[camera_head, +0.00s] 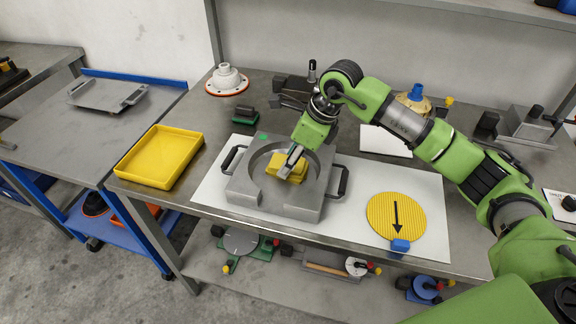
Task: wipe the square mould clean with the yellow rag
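The square mould (247,193) is a grey metal block with a round recess and black side handles, lying on a white sheet on the table. The yellow rag (297,164) is inside the recess, under my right gripper (290,163). My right arm reaches in from the right, and the gripper points down at the rag, touching or nearly touching it. The fingers are close together on the rag, which is partly hidden by them. My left gripper is not in view.
A yellow tray (184,177) stands left of the sheet (350,229). A round yellow disc (382,222) with a black arrow lies right of the mould, with a blue block (400,246) at its edge. A white flanged part (227,78) stands at the back left.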

